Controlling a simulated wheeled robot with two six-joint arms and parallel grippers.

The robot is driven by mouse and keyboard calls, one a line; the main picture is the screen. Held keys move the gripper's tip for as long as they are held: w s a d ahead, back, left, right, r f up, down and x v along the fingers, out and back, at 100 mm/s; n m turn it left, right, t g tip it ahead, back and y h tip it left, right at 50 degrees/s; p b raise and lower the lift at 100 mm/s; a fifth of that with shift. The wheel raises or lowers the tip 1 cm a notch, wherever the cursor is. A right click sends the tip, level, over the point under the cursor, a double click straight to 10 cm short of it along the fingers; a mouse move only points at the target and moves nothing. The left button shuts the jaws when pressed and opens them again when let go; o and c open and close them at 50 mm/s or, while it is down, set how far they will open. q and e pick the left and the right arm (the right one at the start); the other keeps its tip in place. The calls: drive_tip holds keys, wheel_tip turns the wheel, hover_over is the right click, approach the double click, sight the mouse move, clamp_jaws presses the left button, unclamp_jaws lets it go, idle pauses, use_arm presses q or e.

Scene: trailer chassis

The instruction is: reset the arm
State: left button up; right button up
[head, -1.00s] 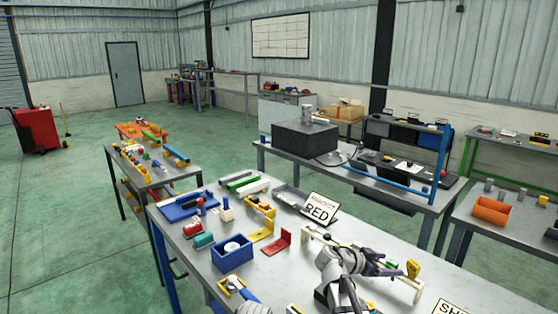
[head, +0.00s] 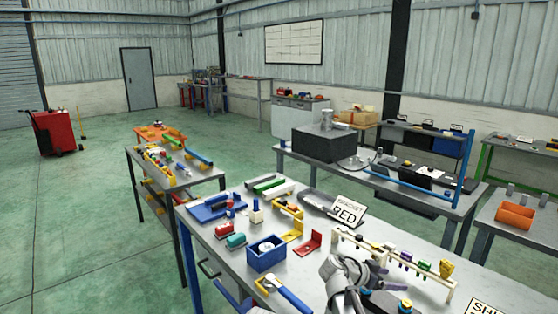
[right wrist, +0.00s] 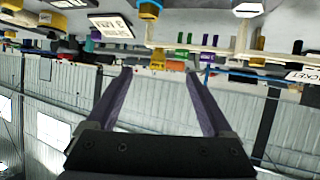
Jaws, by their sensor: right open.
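My right arm reaches in at the bottom of the head view, and its gripper (head: 388,277) is over the front part of the grey workbench (head: 335,262). In the right wrist view the two dark fingers (right wrist: 160,72) stand wide apart with nothing between them. That view is upside down, with the bench items along its top. A cream rack (head: 372,250) holding several coloured pieces stands just behind the gripper.
A blue box (head: 266,258), a red bracket (head: 309,243) and a RED sign (head: 347,213) stand left of and behind the rack. A second sign (head: 487,308) is at the bottom right. Open green floor (head: 90,230) lies to the left.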

drive_tip(key=s+a+f+n+y, duration=0.2)
drive_tip(key=s+a+f+n, duration=0.1)
drive_tip(key=s+a, duration=0.1)
drive_tip(key=s+a+f+n+g+y, duration=0.1)
drive_tip(key=s+a+f+n+y, duration=0.1)
drive_tip(key=a, duration=0.4)
drive_tip(key=s+a+f+n+y, duration=0.2)
drive_tip(key=s+a+f+n, duration=0.2)
drive_tip(key=s+a, duration=0.1)
drive_tip(key=shift+s+g, duration=0.35)
drive_tip(key=shift+g, duration=0.05)
drive_tip(key=s+a+f+n+g+y, duration=0.2)
drive_tip(key=s+a+n+y, duration=0.3)
drive_tip(key=s+a+n, duration=0.3)
drive_tip(key=s+a+f, duration=0.1)
drive_tip(key=s+a, duration=0.2)
drive_tip(key=shift+a, duration=0.3)
